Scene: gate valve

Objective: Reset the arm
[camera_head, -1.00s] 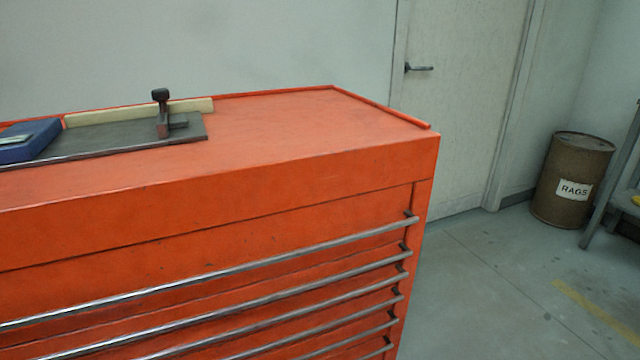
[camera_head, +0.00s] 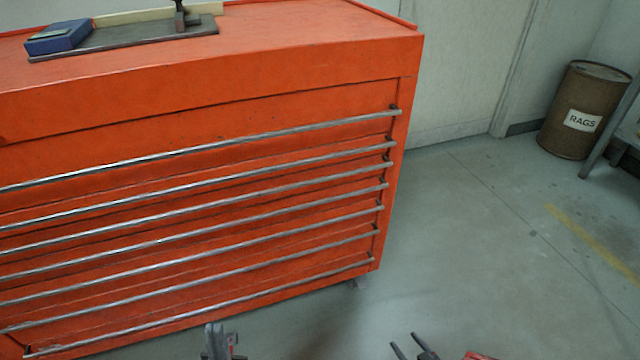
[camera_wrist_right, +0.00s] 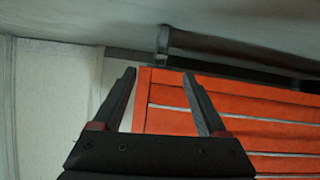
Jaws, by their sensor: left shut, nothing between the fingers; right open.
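My left gripper (camera_head: 215,340) shows at the bottom edge of the head view, shut and empty, below the orange tool chest (camera_head: 250,50). My right gripper (camera_head: 411,345) is at the bottom edge to its right, open and empty. In the right wrist view the open fingers of the right gripper (camera_wrist_right: 160,88) point toward the tool chest (camera_wrist_right: 165,115), with nothing between them. Most of both arms is outside the head view.
A dark plate (camera_head: 130,40) with a blue box (camera_head: 60,37) and a small dark fixture (camera_head: 182,20) lies on the chest top. Drawer handles (camera_head: 250,135) run along its front. A brown rags barrel (camera_head: 585,95) stands at the right. The floor (camera_head: 470,230) between is clear.

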